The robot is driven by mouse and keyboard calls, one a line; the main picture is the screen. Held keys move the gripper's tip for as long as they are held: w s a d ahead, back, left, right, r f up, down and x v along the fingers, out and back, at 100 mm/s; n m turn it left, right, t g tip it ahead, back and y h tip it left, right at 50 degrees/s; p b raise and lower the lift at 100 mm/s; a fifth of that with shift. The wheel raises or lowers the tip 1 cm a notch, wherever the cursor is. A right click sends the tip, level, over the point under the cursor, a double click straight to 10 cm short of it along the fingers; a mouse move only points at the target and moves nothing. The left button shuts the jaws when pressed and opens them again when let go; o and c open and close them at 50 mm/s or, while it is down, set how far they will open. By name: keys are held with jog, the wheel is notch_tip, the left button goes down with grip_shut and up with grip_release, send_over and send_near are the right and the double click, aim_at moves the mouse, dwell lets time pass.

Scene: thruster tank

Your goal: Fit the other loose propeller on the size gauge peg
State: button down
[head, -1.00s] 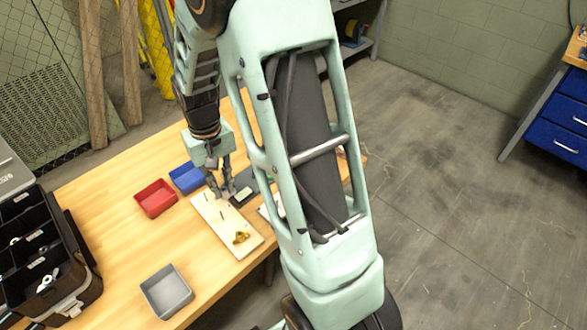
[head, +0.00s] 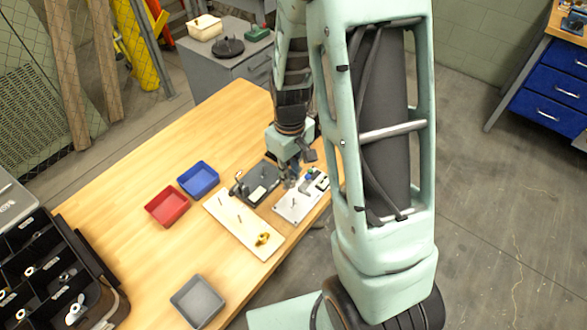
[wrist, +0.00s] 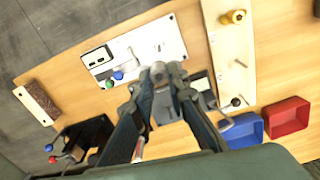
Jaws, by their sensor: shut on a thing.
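My gripper (head: 290,178) is over the white panel at the right of the bench. In the wrist view its fingers (wrist: 160,78) are shut on a small grey thing (wrist: 158,70), probably a propeller; its shape is mostly hidden by the fingers. The white panel (head: 284,212) has a thin upright peg (wrist: 158,45) just beyond the held thing; the two look apart. A yellow propeller (head: 263,239) is at the near end of the long white board (head: 228,225), which also has a bare peg (wrist: 238,62). No label shows which peg is the size gauge.
A black device (head: 258,184) stands close left of my gripper. Blue and green knobs (wrist: 113,79) rise from the panel. A blue bin (head: 199,179), a red bin (head: 167,206) and a grey bin (head: 198,302) are farther left. A black organizer (head: 50,275) holds white propellers.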

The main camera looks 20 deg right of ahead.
aim_at(292, 187)
jog(key=shift+s+d+n, duration=0.1)
jog(key=shift+s+n, duration=0.35)
jog(key=shift+n, duration=0.05)
jog(key=shift+f, duration=0.15)
jog(key=shift+f+b, duration=1.3)
jog(key=shift+f, duration=0.55)
jog(key=shift+f+b, duration=0.4)
jog(key=shift+b, duration=0.15)
jog(key=shift+f+b, duration=0.5)
jog(key=shift+f, duration=0.1)
jog(key=shift+f+b, duration=0.65)
jog(key=shift+f, duration=0.15)
jog(key=shift+f+b, duration=0.5)
jog(key=shift+b, duration=0.15)
